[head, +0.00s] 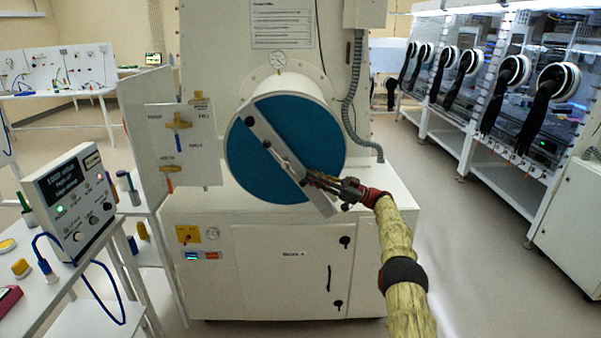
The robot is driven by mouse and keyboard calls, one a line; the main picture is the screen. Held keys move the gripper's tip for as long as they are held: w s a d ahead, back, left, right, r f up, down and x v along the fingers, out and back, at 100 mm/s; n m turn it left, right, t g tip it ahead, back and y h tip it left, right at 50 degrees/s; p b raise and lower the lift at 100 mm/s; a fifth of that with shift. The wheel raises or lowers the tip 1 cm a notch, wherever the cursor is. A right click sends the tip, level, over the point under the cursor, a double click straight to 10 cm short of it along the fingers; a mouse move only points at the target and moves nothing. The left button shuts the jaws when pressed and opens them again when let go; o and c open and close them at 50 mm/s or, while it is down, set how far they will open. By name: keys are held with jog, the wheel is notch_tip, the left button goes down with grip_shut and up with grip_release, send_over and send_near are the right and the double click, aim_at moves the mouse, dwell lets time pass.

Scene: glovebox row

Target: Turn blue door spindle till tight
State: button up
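The round blue door (250,165) closes the end of a white cylinder on the front of the glovebox. A grey metal bar (262,124) crosses it on a diagonal, from upper left to lower right. The spindle (282,157) with its slim handle sits at the middle of the bar. My gripper (310,180) comes in from the lower right, with its fingers at the lower right end of the spindle handle. The fingers overlap the handle in view, so I cannot tell whether they are shut on it.
A control box (72,200) sits on a bench at the left. A grey hose (350,110) runs down right of the door. Open floor lies at the right, before more gloveboxes (520,90).

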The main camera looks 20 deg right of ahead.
jog(key=shift+v, duration=0.9)
